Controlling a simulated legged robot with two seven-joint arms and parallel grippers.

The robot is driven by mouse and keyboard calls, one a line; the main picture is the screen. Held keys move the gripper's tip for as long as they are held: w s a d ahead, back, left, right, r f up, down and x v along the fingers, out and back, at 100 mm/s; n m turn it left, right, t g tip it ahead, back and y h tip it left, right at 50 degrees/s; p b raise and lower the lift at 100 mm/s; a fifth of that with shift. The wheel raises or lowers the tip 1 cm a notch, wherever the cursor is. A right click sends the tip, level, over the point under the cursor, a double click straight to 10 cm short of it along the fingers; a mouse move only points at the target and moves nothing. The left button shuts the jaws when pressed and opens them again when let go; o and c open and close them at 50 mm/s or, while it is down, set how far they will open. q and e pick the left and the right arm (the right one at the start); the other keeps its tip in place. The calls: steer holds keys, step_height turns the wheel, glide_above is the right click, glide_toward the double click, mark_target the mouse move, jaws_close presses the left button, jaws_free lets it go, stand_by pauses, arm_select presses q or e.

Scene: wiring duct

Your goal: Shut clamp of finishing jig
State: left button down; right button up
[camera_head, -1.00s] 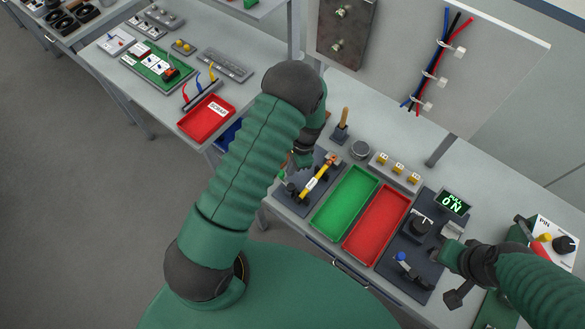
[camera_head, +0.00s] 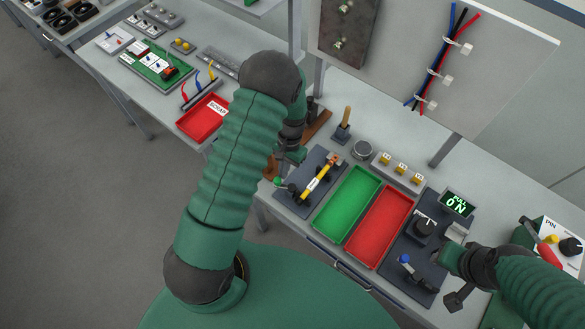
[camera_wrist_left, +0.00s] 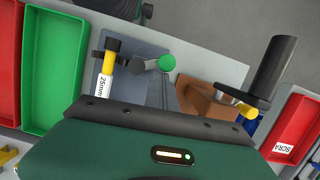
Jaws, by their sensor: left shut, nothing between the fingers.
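The finishing jig (camera_head: 323,164) is a dark plate at the front left of the bench. A yellow piece (camera_head: 319,181) lies in its black holders; its label reads 25mm in the left wrist view (camera_wrist_left: 105,85). The clamp lever's green knob (camera_head: 277,181) sticks out at the jig's left side and shows in the left wrist view (camera_wrist_left: 167,63). My left gripper (camera_head: 291,154) is shut and empty, close behind the knob; contact cannot be told. My right gripper (camera_head: 446,252) is beside the right-hand fixture (camera_head: 407,244); its jaws are unclear.
Green (camera_head: 325,222) and red (camera_head: 357,250) trays stand right of the jig. A brown block (camera_head: 318,125) is behind my left gripper, and a wooden-handled tool (camera_head: 346,117) stands behind the jig. A red scrap tray (camera_head: 190,128) is on the left table.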

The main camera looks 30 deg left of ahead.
arm_select(q)
steer(key=shift+s+n+h, duration=0.25)
steer(key=shift+s+n, duration=0.15)
steer(key=shift+n, duration=0.65)
steer(key=shift+s+n+h, duration=0.2)
steer(key=shift+s+n, duration=0.25)
steer(key=shift+n, duration=0.65)
steer(key=shift+s+n+h, duration=0.25)
steer(key=shift+s+n, duration=0.15)
steer(key=shift+n, duration=0.65)
